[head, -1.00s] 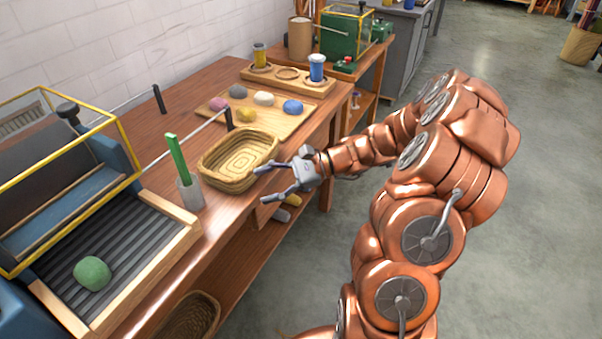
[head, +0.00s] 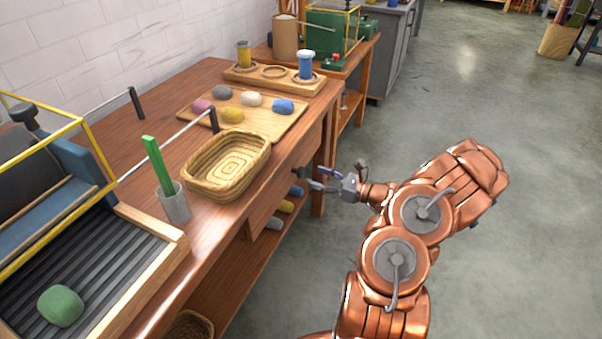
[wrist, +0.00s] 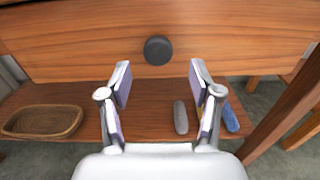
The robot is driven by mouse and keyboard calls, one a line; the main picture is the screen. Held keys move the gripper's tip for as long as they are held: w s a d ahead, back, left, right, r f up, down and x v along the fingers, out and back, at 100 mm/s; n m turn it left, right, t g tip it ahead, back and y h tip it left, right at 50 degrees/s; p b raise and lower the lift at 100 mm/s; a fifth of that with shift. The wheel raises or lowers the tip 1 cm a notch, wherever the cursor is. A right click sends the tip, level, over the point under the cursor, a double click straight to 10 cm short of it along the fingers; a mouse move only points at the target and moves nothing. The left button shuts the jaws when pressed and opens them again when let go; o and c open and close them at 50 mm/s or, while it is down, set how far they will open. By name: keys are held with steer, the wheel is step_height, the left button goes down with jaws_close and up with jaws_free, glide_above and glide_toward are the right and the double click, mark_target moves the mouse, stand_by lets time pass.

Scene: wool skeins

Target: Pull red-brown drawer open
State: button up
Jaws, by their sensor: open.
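The red-brown drawer front (wrist: 230,40) fills the upper part of the wrist view, with a round dark knob (wrist: 158,50) at its middle. In the head view the drawer front (head: 272,196) shows at a steep angle under the tabletop and looks closed. My gripper (wrist: 158,85) is open, its two fingers pointing at the drawer front, one on each side below the knob. The knob is not between the fingertips, and nothing is held. In the head view my gripper (head: 308,178) is beside the table's front edge, to the right of the drawer.
A woven basket (head: 228,165) sits near the table's edge above the drawer. A wooden board (head: 272,128) with several skeins is behind it. A lower shelf (wrist: 60,98) holds another basket (wrist: 42,121) and skeins. A table leg (wrist: 285,110) stands at right. Floor to the right is clear.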

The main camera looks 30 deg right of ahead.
mark_target(303, 173)
steer(key=x, duration=0.6)
steer(key=shift+a, duration=0.15)
steer(key=shift+c, duration=0.3)
jaws_close()
